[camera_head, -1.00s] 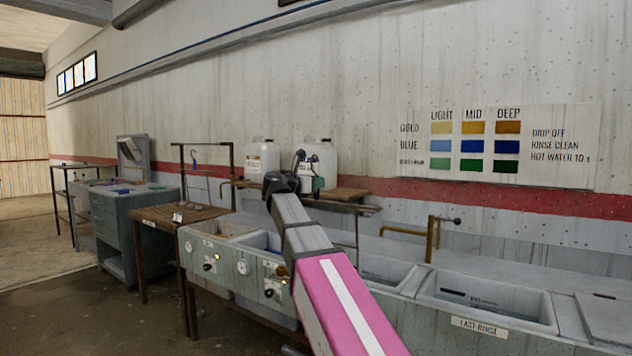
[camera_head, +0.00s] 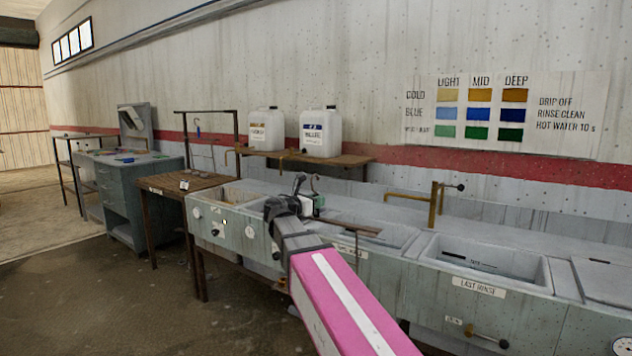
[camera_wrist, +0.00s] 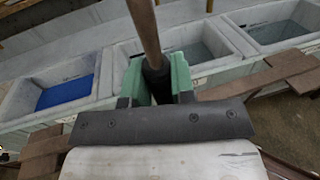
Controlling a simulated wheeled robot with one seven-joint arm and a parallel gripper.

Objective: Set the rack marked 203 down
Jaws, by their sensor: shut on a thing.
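My gripper (camera_head: 312,205) is out over the row of tanks, in front of the wall. In the wrist view its green fingers (camera_wrist: 162,80) are closed around a dark grip with a brown rod (camera_wrist: 145,25) rising from it. In the head view a brown bar (camera_head: 345,226) extends right from the gripper with a thin rod hanging from it, and a small hook stands above; this looks like the held rack. No number 203 is readable. Much of the rack is hidden by my arm and gripper. I cannot tell whether it touches a tank.
A tank with blue liquid (camera_wrist: 65,94) and paler tanks lie below. The last rinse basin (camera_head: 485,262) is at right, beside a brass tap (camera_head: 433,206). Two white jugs (camera_head: 320,132) stand on a wall shelf. A wooden table (camera_head: 180,188) and grey cabinet (camera_head: 135,195) are at left.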

